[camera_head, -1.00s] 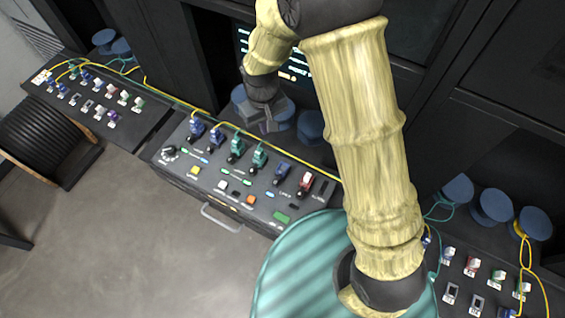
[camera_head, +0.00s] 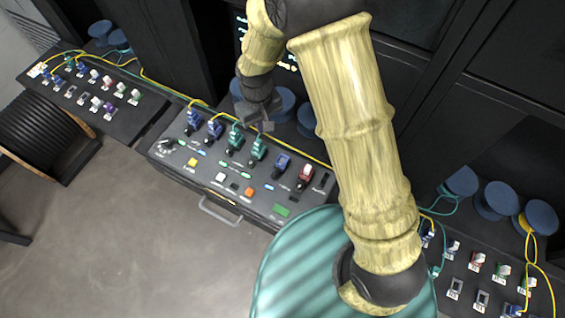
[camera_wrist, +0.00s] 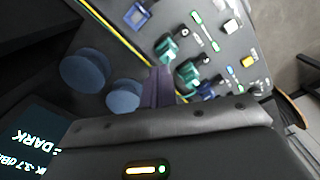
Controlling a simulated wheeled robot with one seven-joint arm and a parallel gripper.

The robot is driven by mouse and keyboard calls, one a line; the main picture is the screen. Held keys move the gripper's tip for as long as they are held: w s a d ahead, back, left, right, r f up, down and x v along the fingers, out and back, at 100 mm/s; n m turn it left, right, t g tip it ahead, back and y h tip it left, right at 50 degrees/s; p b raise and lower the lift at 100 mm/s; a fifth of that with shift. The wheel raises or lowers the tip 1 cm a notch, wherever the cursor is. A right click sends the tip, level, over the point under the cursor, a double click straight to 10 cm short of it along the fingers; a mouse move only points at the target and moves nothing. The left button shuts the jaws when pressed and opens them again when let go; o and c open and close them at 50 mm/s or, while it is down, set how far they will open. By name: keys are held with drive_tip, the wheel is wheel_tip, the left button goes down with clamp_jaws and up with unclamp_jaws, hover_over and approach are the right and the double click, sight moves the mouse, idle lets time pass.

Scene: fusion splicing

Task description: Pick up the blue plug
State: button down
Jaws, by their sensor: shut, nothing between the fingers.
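Two blue plugs, the left one (camera_head: 193,121) and the right one (camera_head: 214,130), stand upright at the left of the middle console (camera_head: 172,162). A blue piece (camera_head: 281,165) sits further right, beyond two teal plugs. My gripper (camera_head: 267,126) hangs above and behind the console, near the right teal plug (camera_head: 257,150), apart from the blue plugs. In the wrist view my gripper (camera_wrist: 158,87) is shut and empty, pointing toward the row. There a blue plug (camera_wrist: 206,90) shows just past the teal plugs. The task names one blue plug; which is unclear.
Blue spools (camera_head: 310,120) stand behind the console, close to my gripper. A left panel (camera_head: 125,122) and a right panel hold more plugs. Yellow cable runs along the console's back. A red plug (camera_head: 305,177) stands at the right. Open floor (camera_head: 140,240) lies in front.

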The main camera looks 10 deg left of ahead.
drive_tip(key=c, duration=2.2)
unclamp_jaws()
drive_tip(key=c, duration=1.2)
unclamp_jaws()
drive_tip(key=shift+c, duration=0.2)
drive_tip(key=w+a+n, duration=0.3)
drive_tip(key=a+n, duration=0.6)
drive_tip(key=n, duration=0.3)
drive_tip(key=w+a+r+n, duration=0.1)
drive_tip(key=w+a+n, duration=0.3)
drive_tip(key=a+n, duration=0.5)
drive_tip(key=n, duration=0.3)
drive_tip(key=shift+r, duration=0.15)
hover_over(211, 121)
drive_tip(key=shift+f, duration=3.4)
